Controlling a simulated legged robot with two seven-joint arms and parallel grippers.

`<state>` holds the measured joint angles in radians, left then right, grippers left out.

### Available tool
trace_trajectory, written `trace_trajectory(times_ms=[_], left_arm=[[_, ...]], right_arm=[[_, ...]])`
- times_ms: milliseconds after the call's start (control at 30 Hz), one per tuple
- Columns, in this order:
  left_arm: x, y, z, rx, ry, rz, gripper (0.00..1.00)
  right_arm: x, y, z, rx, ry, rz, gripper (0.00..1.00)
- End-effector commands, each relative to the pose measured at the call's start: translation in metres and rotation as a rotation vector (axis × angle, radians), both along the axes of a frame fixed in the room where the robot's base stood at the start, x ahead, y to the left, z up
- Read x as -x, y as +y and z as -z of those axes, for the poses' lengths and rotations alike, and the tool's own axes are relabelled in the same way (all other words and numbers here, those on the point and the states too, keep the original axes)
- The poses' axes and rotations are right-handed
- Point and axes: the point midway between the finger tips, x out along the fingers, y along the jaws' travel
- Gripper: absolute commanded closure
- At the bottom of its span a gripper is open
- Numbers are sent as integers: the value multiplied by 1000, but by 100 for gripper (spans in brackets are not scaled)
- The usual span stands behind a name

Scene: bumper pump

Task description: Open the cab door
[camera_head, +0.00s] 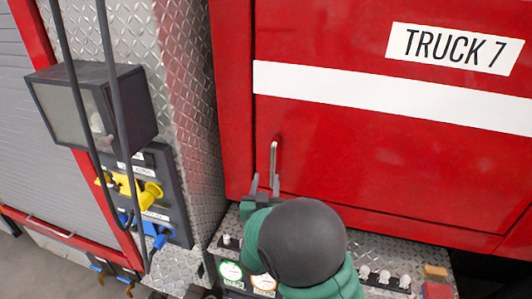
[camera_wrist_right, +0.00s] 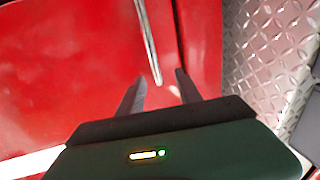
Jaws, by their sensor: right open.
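The red cab door (camera_head: 390,160) carries a white stripe and a "TRUCK 7" label, and it sits closed in its frame. Its silver upright handle (camera_head: 274,160) is near the door's lower left edge. My right gripper (camera_head: 265,183) is open just below the handle's lower end. In the right wrist view the handle (camera_wrist_right: 148,40) points down toward the space between the two fingers (camera_wrist_right: 157,84), and the gripper looks empty. I cannot tell whether a finger touches the handle. My dark and green right arm hides part of the panel below. My left gripper is not in view.
Diamond-plate metal (camera_head: 187,80) lies left of the door. A lamp box (camera_head: 92,105) and a panel with yellow and blue connectors (camera_head: 150,195) stick out there, with dark cables hanging in front. Below the door is a ledge with gauges (camera_head: 231,271) and several knobs (camera_head: 384,276).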

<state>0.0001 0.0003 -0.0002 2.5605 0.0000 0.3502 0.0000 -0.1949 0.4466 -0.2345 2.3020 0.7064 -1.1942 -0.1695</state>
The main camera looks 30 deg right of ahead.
Motion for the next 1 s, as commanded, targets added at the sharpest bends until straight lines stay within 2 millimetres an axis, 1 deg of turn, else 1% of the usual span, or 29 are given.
trace_trajectory(times_ms=[33,200,333,400,467,600,800,833,1000], left_arm=[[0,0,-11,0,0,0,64],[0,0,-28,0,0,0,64],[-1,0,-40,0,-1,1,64],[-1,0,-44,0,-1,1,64],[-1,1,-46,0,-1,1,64],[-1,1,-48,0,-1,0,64],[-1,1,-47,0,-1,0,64],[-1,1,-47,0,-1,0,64],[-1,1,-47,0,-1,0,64]], right_arm=[[-10,-12,-4,1,3,5,59],[-47,-38,-4,1,4,3,59],[-73,-51,-4,3,4,1,59],[-84,-55,-4,7,4,1,59],[-91,-59,-3,7,4,1,59],[-98,-61,-2,9,5,-1,59],[-97,-64,-1,6,4,-2,59],[-96,-64,-1,5,3,-2,60],[-97,-66,-1,5,4,-2,82]])
